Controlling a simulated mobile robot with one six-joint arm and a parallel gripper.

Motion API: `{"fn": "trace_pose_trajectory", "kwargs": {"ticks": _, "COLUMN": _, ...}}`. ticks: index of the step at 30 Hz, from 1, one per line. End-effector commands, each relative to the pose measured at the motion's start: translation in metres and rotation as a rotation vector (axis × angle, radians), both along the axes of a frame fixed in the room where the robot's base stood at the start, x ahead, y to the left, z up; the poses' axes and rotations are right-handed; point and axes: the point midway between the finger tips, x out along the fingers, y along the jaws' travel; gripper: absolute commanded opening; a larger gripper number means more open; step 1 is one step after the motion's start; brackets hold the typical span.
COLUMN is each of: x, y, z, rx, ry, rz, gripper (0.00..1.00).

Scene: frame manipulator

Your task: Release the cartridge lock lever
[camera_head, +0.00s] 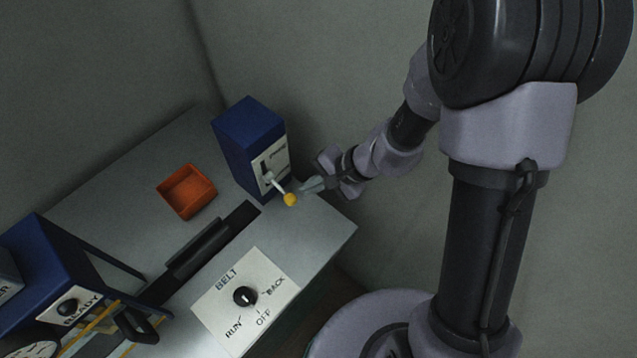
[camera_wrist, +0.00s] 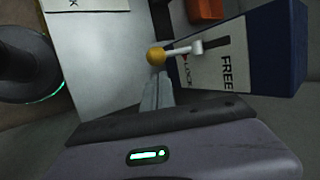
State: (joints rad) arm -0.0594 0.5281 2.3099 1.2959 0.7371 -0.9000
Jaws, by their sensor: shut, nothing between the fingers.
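The lock lever is a pale rod with a yellow ball knob (camera_head: 290,199) that sticks out from the front of a blue box (camera_head: 249,143) in the head view. The box's white label reads FREE and LOCK in the wrist view, where the knob (camera_wrist: 156,56) and rod (camera_wrist: 182,49) also show. The rod sits at the LOCK end of its slot. My gripper (camera_head: 303,188) is shut and empty, with its fingertips close beside the knob. In the wrist view the shut fingers (camera_wrist: 157,84) end just below the knob; I cannot tell whether they touch it.
An orange tray (camera_head: 187,191) stands left of the box on the grey table (camera_head: 326,230). A BELT panel with a black dial (camera_head: 244,296) lies in front. A dark belt track (camera_head: 212,250) crosses the table towards a second blue unit (camera_head: 45,268) marked READY.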

Motion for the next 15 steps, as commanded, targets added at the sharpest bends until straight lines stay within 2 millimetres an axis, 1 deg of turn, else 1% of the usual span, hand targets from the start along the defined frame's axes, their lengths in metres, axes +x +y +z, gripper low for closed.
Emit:
{"fn": "trace_pose_trajectory", "kwargs": {"ticks": 1, "x": 0.001, "y": 0.006, "z": -0.01, "rx": 0.0, "ry": 0.002, "rz": 0.001, "gripper": 0.0}}
{"fn": "trace_pose_trajectory", "kwargs": {"ticks": 6, "x": 0.005, "y": 0.019, "z": -0.026, "rx": 0.0, "ry": 0.001, "rz": 0.002, "gripper": 0.0}}
{"fn": "trace_pose_trajectory", "kwargs": {"ticks": 10, "x": 0.006, "y": 0.023, "z": -0.03, "rx": -0.001, "ry": 0.0, "rz": 0.001, "gripper": 0.0}}
{"fn": "trace_pose_trajectory", "kwargs": {"ticks": 15, "x": 0.006, "y": 0.023, "z": -0.03, "rx": -0.001, "ry": -0.001, "rz": 0.0, "gripper": 0.0}}
